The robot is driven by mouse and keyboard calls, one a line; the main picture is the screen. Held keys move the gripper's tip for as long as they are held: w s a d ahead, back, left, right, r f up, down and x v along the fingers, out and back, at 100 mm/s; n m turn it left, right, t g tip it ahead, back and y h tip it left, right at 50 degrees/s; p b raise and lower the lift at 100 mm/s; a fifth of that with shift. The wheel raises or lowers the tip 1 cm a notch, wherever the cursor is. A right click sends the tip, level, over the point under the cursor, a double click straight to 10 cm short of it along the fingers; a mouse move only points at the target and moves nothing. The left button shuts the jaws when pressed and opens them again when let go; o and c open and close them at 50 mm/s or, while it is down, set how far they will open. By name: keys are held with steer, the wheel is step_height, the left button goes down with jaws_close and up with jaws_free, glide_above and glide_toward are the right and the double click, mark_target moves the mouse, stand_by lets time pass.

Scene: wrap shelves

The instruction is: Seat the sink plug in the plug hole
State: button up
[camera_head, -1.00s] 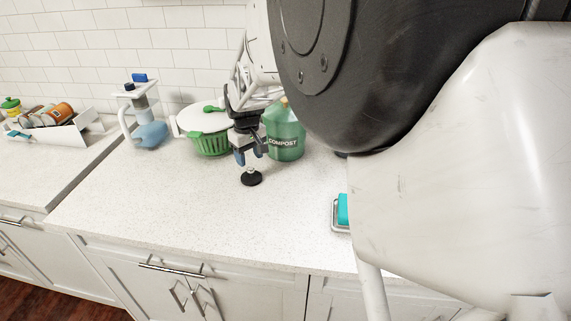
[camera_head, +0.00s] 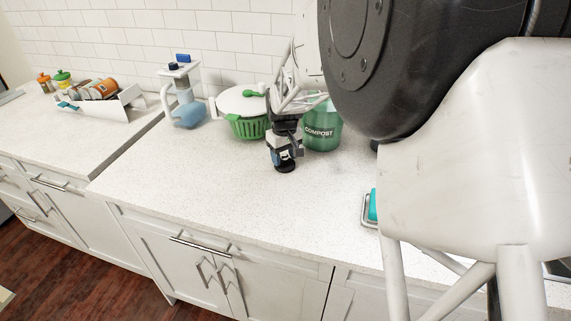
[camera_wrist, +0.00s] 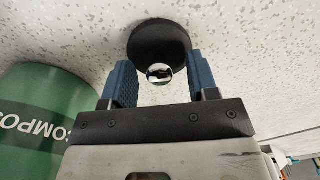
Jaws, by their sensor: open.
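The sink plug (camera_head: 285,167) is a black disc with a small metal knob on top, lying on the white counter. My gripper (camera_head: 287,158) is open, pointing down right at it, and hides part of it in the head view. In the wrist view the plug (camera_wrist: 160,48) shows between and just beyond my blue fingertips (camera_wrist: 161,82). The fingers stand on either side of the knob, and a gap shows between each finger and the knob. The plug hole does not show in either view.
A green compost bin (camera_head: 322,131) stands close to my gripper. A teal sponge in a tray (camera_head: 371,208) lies to the right. The front counter is clear.

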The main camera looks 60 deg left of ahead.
mark_target(284, 155)
steer(key=shift+f, duration=0.25)
steer(key=shift+c, duration=0.5)
jaws_close()
steer(key=shift+r, duration=0.15)
steer(key=shift+r, duration=4.85)
